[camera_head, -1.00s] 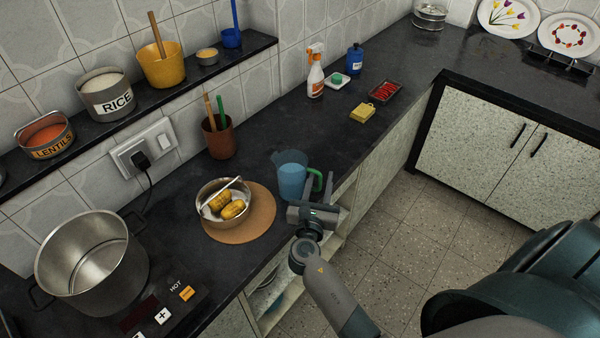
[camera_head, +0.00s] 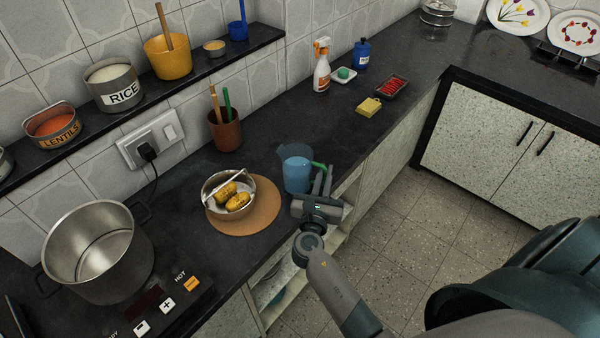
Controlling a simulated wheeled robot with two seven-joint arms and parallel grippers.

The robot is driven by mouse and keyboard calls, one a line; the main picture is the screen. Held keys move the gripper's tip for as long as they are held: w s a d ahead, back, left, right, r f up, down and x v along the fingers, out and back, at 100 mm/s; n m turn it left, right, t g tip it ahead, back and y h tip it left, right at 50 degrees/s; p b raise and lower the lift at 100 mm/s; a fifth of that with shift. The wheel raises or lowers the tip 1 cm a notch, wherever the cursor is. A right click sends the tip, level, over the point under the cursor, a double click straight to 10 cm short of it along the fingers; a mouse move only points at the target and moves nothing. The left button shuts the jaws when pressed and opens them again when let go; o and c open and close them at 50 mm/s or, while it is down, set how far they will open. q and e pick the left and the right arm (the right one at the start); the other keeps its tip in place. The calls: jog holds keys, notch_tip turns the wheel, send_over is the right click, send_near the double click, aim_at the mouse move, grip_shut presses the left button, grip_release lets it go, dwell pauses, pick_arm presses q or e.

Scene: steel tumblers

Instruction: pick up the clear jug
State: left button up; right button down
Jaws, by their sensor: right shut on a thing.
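The clear jug (camera_head: 296,174) stands upright on the dark worktop near its front edge. It looks bluish and has a green handle (camera_head: 319,165) on its right side. My right gripper (camera_head: 322,181) is at the handle, its fingers closed on it and hiding much of it. The jug's base appears to rest on the worktop. My left gripper is out of view.
A steel bowl (camera_head: 213,199) with yellow items sits on a round cork mat (camera_head: 262,221) left of the jug. A large pot (camera_head: 110,275) stands at the lower left. A brown utensil cup (camera_head: 226,134) and a yellow sponge (camera_head: 368,107) are behind.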

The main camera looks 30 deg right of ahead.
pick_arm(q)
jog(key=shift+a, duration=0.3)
pick_arm(e)
jog(key=shift+r, duration=0.1)
dwell(1.0)
jog(key=shift+r, duration=0.2)
jog(key=shift+r, duration=1.7)
jog(key=shift+s+d+r, duration=0.1)
jog(key=shift+d+r, duration=0.05)
jog(key=shift+r, duration=0.1)
jog(key=s+d+r, duration=0.6)
jog(key=s+d, duration=0.1)
jog(key=d, duration=0.1)
jog(key=shift+s+r, duration=0.3)
jog(key=shift+s, duration=0.05)
jog(key=shift+d, duration=0.1)
dwell(1.0)
